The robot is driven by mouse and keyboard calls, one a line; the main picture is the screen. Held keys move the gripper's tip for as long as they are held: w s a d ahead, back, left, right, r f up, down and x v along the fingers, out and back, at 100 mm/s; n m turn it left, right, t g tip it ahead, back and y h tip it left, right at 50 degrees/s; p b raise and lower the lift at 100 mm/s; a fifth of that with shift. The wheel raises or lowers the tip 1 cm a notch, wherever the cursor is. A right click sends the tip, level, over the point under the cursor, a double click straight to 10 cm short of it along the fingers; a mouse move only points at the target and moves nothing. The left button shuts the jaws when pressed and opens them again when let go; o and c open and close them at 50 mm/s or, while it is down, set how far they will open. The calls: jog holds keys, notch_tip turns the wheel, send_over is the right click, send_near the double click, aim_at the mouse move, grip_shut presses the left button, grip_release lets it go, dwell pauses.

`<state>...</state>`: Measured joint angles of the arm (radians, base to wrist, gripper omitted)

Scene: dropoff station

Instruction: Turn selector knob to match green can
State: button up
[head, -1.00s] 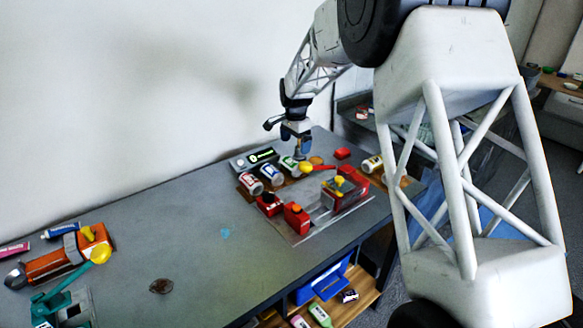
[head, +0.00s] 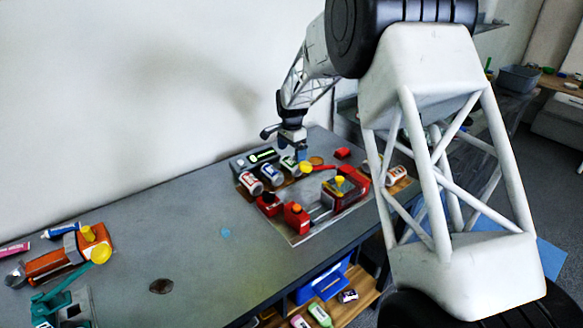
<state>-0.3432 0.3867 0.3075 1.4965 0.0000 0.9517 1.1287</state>
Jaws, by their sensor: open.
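A can with a green label (head: 287,163) stands in a row with a red-labelled can (head: 250,184) and a blue-labelled can (head: 271,174) at the back of the fixture. My gripper (head: 301,157) is open and points down just right of the green can, above a round yellow knob (head: 305,168) with a red lever. Whether it touches the knob or can is too small to tell. Another yellow knob (head: 340,183) sits on a red block (head: 352,188). Which of these is the selector knob cannot be told.
A display box (head: 254,158) stands behind the cans. Two red blocks with dark and orange tops (head: 296,217) stand in front. An orange-labelled can (head: 396,175) lies at the right.

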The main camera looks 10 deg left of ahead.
aim_at(292, 160)
dwell(0.3)
jog(key=shift+d+f, duration=0.15)
jog(key=shift+f, duration=2.45)
jog(key=c, duration=0.4)
